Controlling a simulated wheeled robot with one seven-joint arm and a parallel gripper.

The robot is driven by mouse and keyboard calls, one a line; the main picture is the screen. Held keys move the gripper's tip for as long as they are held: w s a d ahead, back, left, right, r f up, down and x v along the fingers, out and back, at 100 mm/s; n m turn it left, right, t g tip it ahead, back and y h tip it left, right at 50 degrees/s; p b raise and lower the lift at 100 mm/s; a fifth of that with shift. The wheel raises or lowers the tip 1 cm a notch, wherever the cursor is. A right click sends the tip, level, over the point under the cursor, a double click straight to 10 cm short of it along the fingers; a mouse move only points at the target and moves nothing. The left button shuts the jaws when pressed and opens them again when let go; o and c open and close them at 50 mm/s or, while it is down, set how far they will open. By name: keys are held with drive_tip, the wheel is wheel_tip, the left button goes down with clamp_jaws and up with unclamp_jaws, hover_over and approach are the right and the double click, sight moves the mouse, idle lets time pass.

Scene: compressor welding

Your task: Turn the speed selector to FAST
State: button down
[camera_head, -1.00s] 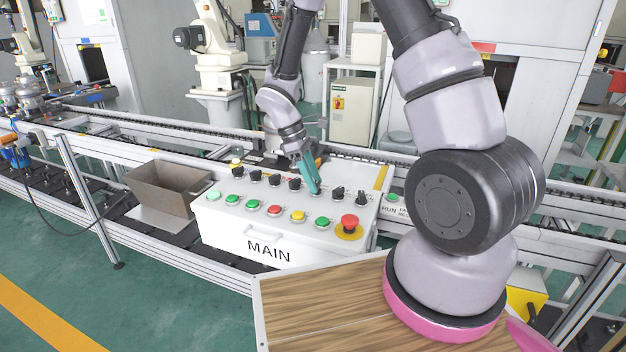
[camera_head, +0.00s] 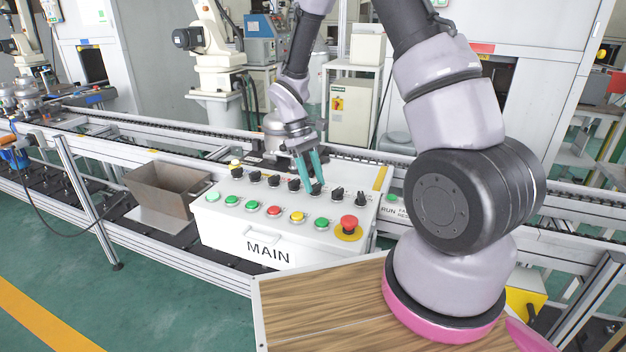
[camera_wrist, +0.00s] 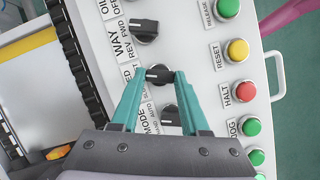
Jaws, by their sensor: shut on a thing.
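The speed selector (camera_wrist: 159,74) is a black knob with a white mark, which points left in the wrist view. It is on the sloping top of the white MAIN panel (camera_head: 230,225). My gripper (camera_wrist: 154,76) is shut on this knob, with one teal fingertip on each side. In the head view my gripper (camera_head: 316,185) reaches down to the row of black knobs and partly hides the selector. The label beside the knob is mostly covered by a finger, with only "ED" and part of another word showing.
The WAY knob (camera_wrist: 145,30) and the MODE knob (camera_wrist: 171,115) sit close on either side. A row of coloured buttons, including yellow RESET (camera_wrist: 237,50) and red HALT (camera_wrist: 243,91), runs alongside. A red emergency button (camera_head: 349,222) stands at the panel's front right corner.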

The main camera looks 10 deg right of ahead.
drive_tip(key=shift+c, duration=2)
unclamp_jaws()
drive_tip(key=v, duration=1)
drive_tip(key=shift+w+r, duration=0.2)
drive_tip(key=shift+r, duration=0.2)
drive_tip(key=s+d+r+m+t+y, duration=0.1)
drive_tip(key=s+d+r+m+t, duration=0.2)
drive_tip(key=r, duration=0.5)
drive_tip(key=s+d+r+m+t+y, duration=0.1)
drive_tip(key=s+d+r+m+y, duration=0.1)
drive_tip(key=s+r, duration=0.35)
drive_tip(key=s+d+r+m+t+y, duration=0.1)
drive_tip(key=s+d+r+m+t, duration=0.2)
drive_tip(key=s+r+m+t, duration=0.2)
drive_tip(key=s+r+t, duration=0.2)
drive_tip(key=s+r, duration=0.2)
drive_tip(key=s, duration=0.1)
drive_tip(key=shift+s+d+r+m, duration=0.2)
drive_tip(key=shift+r+m, duration=0.05)
drive_tip(key=shift+m, duration=0.05)
